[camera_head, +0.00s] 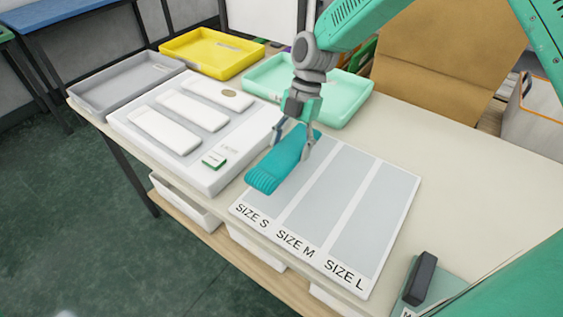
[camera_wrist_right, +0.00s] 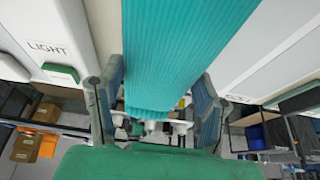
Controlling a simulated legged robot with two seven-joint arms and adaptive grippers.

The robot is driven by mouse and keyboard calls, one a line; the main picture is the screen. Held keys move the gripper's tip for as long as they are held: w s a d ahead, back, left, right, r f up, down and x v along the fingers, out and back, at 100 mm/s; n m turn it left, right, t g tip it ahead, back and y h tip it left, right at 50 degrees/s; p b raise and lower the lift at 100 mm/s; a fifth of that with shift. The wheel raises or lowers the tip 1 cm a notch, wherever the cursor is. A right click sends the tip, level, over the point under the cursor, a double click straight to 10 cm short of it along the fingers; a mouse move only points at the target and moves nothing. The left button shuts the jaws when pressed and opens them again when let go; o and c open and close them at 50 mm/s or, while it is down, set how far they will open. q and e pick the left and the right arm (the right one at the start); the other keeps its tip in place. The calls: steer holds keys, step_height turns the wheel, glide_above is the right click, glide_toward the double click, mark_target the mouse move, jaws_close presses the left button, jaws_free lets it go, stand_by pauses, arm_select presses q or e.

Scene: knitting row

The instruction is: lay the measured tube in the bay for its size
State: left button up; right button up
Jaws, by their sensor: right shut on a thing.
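A teal ribbed knitted tube (camera_head: 279,163) is held in my right gripper (camera_head: 294,146), with a finger on each side of it. It is over the left part of the white size board (camera_head: 341,245), at the SIZE S bay. I cannot tell whether it touches the board. The board has grey bays marked SIZE S, SIZE M (camera_head: 327,201) and SIZE L (camera_head: 379,217); the M and L bays are empty. In the right wrist view the tube (camera_wrist_right: 185,50) fills the middle between the fingers. My left gripper is not in view.
Left of the board stands a white device with pale pads (camera_head: 165,130) and a green button (camera_head: 214,160), labelled LIGHT in the wrist view. Grey (camera_head: 88,101), yellow (camera_head: 171,46) and mint (camera_head: 347,110) trays stand behind. A dark block (camera_head: 420,278) lies at front right. The right tabletop is clear.

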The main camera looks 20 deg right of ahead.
mark_target(300, 139)
steer(key=f, duration=0.3)
steer(key=d+f, duration=0.1)
steer(key=f, duration=0.3)
steer(key=shift+d, duration=0.2)
steer(key=shift+a+r, duration=0.1)
steer(key=o, duration=0.7)
steer(key=shift+a, duration=0.2)
steer(key=shift+o, duration=1.2)
steer(key=shift+a, duration=0.2)
steer(key=shift+w+a+r, duration=0.1)
steer(key=shift+a, duration=0.1)
steer(key=shift+w+d+r, duration=0.1)
steer(key=shift+d+r, duration=0.15)
steer(key=shift+r, duration=0.05)
steer(key=v, duration=1.1)
steer(key=shift+r+b, duration=0.15)
steer(key=shift+b, duration=0.15)
steer(key=shift+d, duration=0.1)
steer(key=shift+d, duration=0.25)
